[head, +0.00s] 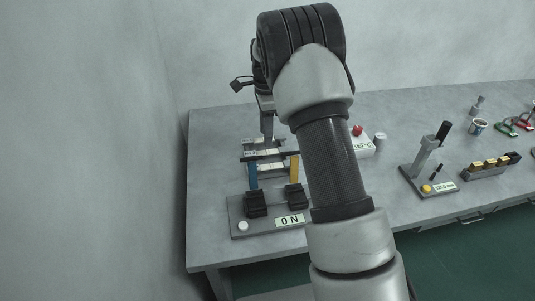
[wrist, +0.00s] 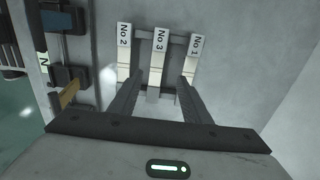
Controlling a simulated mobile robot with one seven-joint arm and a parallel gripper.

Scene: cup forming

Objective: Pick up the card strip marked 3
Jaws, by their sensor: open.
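Three pale card strips lie side by side on a dark rack in the wrist view: the strip marked No 3 (wrist: 158,60) in the middle, No 2 (wrist: 124,58) on its left and No 1 (wrist: 193,58) on its right. My gripper (wrist: 160,82) is open, with one finger on each side of the No 3 strip's lower part and nothing visibly held. I cannot tell whether the fingers touch any strip. In the head view my gripper (head: 268,138) points down over the rack (head: 258,156), and the strips there are small and partly hidden.
A device with an ON label (head: 289,221), black blocks and blue and yellow posts stands just in front of the rack. A box with a red button (head: 358,130), a lever stand (head: 428,160) and a cup (head: 477,127) are to the right. A wall borders the left.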

